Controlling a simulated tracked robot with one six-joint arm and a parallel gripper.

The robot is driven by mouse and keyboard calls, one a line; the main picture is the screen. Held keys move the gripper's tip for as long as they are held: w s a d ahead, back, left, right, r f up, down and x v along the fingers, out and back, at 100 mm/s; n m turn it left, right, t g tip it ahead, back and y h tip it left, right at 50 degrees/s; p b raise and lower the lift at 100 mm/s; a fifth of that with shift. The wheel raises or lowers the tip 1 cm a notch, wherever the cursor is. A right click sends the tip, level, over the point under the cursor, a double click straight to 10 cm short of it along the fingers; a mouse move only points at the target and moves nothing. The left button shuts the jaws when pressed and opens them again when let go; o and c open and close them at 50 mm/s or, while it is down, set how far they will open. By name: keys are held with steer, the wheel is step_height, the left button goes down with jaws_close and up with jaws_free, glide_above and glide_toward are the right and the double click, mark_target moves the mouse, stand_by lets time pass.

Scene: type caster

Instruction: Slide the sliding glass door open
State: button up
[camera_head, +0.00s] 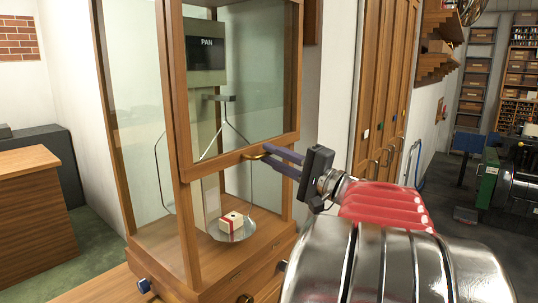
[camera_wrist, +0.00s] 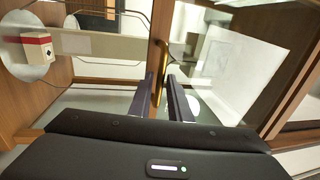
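The sliding glass door (camera_head: 240,75) is a wood-framed pane on the front of a tall wooden case. Its bottom rail stands well above the case floor, with an open gap below it. A brass handle (camera_head: 257,155) sits on the bottom rail; it also shows in the wrist view (camera_wrist: 165,58). My gripper (camera_head: 274,158) is at the handle, coming from the right. In the wrist view its two dark fingers (camera_wrist: 160,98) are apart, one on each side of the handle. I cannot tell whether either finger touches it.
Inside the case, a white box with a red band (camera_head: 232,222) sits on a round hanging pan (camera_head: 244,236). A dark panel marked PAN (camera_head: 207,52) is above. A wooden counter (camera_head: 25,205) stands left, and tall wooden cabinet doors (camera_head: 383,85) stand behind right.

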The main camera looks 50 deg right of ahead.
steer(key=v, duration=1.2)
stand_by(0.5)
